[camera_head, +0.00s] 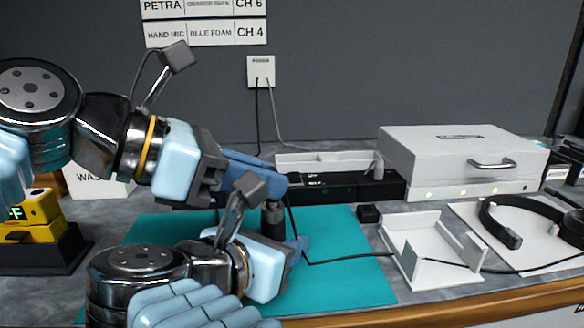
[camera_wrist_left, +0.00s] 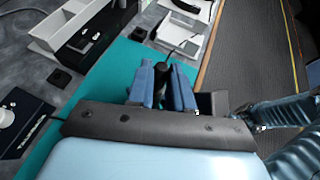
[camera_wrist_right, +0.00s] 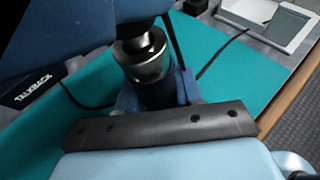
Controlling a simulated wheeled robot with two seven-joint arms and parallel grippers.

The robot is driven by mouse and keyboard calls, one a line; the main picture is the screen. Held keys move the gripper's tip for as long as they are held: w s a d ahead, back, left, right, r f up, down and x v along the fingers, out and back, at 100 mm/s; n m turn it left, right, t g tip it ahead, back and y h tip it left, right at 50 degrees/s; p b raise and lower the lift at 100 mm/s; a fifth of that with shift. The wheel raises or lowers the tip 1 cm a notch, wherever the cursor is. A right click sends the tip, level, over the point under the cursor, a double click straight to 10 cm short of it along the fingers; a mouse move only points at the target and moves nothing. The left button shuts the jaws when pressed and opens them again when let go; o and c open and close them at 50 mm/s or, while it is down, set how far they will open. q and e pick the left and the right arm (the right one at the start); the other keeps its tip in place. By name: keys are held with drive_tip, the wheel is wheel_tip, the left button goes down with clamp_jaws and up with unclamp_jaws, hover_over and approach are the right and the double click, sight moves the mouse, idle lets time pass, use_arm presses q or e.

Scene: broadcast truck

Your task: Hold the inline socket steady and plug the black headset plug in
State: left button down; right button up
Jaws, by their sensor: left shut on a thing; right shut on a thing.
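The inline socket (camera_wrist_right: 158,92) is a black upright cylinder with a metal collar at its top. My right gripper (camera_head: 294,250) is shut around its body, low over the teal mat (camera_head: 345,285). My left gripper (camera_head: 272,180) is shut on the black headset plug, straight above the socket. The plug (camera_wrist_right: 130,27) shows as a dark cylinder between the left fingers and the metal collar in the right wrist view. It looks in line with the socket. I cannot tell how deep it sits. The left wrist view shows the left fingers (camera_wrist_left: 163,88) around something dark.
A black cable (camera_head: 345,259) runs over the mat and through a white bracket (camera_head: 418,272) toward the headset (camera_head: 497,222) at right. A black strip box (camera_head: 345,188) and a pale case (camera_head: 455,160) stand behind. A yellow device (camera_head: 35,215) is at left.

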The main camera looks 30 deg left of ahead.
use_arm(q)
drive_tip(key=shift+f, duration=0.45)
drive_tip(key=c, duration=0.9)
unclamp_jaws()
drive_tip(key=shift+c, duration=0.2)
drive_tip(key=shift+d, duration=0.1)
drive_tip(key=v, duration=1.2)
drive_tip(key=shift+f, duration=0.1)
use_arm(e)
drive_tip(key=o, duration=1.1)
drive_tip(key=shift+o, duration=0.2)
